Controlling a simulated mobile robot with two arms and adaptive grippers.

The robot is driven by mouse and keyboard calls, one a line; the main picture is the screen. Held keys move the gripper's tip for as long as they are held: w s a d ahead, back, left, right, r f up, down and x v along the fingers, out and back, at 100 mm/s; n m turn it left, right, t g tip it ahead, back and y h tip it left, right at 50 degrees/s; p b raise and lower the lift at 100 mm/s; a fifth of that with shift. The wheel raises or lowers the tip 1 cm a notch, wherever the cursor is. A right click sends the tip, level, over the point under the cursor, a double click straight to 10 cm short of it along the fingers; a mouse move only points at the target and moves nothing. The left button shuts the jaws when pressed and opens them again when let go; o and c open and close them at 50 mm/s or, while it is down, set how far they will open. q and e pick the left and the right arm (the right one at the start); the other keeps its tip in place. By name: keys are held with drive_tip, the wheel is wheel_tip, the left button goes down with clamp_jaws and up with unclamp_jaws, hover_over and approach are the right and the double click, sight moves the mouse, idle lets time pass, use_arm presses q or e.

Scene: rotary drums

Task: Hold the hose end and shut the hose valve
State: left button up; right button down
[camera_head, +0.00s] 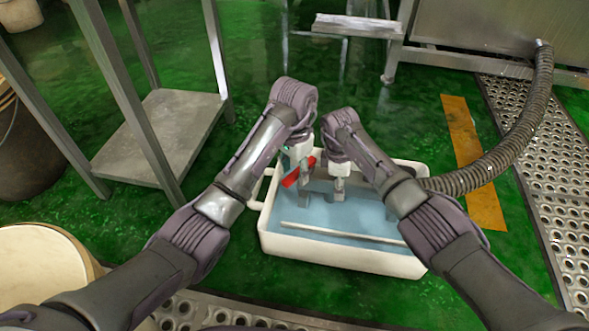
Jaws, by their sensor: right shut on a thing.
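A ribbed grey hose (520,135) runs from the metal tank at the upper right down to a white tub (340,260) holding bluish liquid. My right arm hides where the hose enters the tub. A red valve handle (291,179) shows tilted over the tub, right by my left gripper (305,187). The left fingers are small and overlap the handle's area, so I cannot tell whether they touch it or are open. My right gripper (338,193), just to the right, is shut on the hose end, which is mostly hidden.
A thin pale rod (344,233) lies across the tub's near part. A metal table with a lower shelf (160,135) stands left. A metal tank (480,25) is at upper right. Perforated grating (565,170) runs along the right. Green floor is open behind the tub.

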use_arm(q)
drive_tip(key=shift+w+a+m, duration=0.3)
drive_tip(key=shift+m, duration=0.2)
drive_tip(key=w+a+m, duration=0.2)
drive_tip(key=w+m, duration=0.3)
drive_tip(key=m, duration=0.5)
wheel_tip(320, 180, up, 14)
drive_tip(key=shift+w+f+m, duration=0.15)
drive_tip(key=shift+f+m, duration=0.05)
drive_tip(key=shift+m, duration=0.2)
drive_tip(key=shift+f, duration=0.1)
